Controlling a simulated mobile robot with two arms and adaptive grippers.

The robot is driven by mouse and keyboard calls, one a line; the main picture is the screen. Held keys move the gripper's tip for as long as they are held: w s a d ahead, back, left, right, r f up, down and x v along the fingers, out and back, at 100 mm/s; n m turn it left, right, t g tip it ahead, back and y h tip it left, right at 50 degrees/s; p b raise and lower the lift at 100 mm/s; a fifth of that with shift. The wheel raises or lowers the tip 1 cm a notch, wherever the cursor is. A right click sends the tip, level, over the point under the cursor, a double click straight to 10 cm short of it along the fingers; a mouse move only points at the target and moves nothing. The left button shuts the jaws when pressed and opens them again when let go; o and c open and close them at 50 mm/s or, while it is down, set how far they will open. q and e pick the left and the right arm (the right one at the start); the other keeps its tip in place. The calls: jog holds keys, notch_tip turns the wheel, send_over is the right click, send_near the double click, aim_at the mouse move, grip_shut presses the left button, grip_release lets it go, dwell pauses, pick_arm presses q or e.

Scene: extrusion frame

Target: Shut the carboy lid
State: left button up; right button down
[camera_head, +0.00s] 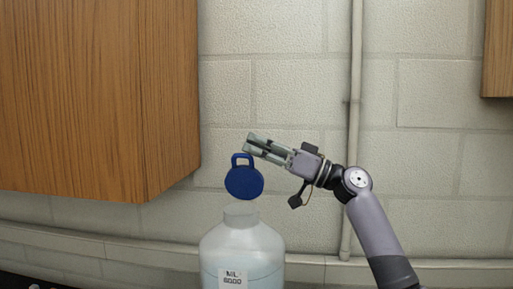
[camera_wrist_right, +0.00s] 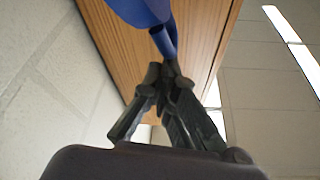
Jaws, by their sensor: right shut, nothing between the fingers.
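The carboy (camera_head: 242,248) is a translucent white bottle with a label reading "ML 6000", at the bottom centre of the head view. Its blue round lid (camera_head: 244,183) stands tilted up above the pale neck (camera_head: 241,214), with its loop handle at the top, so the lid is open. My right gripper (camera_head: 249,145) is shut and empty, its tips just above the lid's handle. In the right wrist view the lid (camera_wrist_right: 142,10) is at the top, with its handle close to the shut fingertips (camera_wrist_right: 166,72); whether they touch, I cannot tell. My left gripper is not in view.
A wooden cabinet (camera_head: 95,95) hangs at the upper left, and another (camera_head: 499,50) shows at the right edge. A block wall with a vertical pipe (camera_head: 353,110) is behind. The space to the left of the lid, below the cabinet, looks clear.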

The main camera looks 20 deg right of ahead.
jog(key=s+a+f+n+g+b, duration=0.2)
jog(key=s+f+n+g+b, duration=0.2)
jog(key=n+b, duration=0.4)
jog(key=s+a+f+n+g+y+b, duration=0.1)
jog(key=s+f+n+g+b, duration=0.3)
jog(key=n+b, duration=0.5)
jog(key=shift+s+a+f+n+b, duration=0.3)
jog(key=shift+s+a+f+b, duration=0.45)
jog(key=shift+s+f+b, duration=0.7)
jog(key=shift+w+a+f, duration=0.1)
jog(key=shift+w+f, duration=0.1)
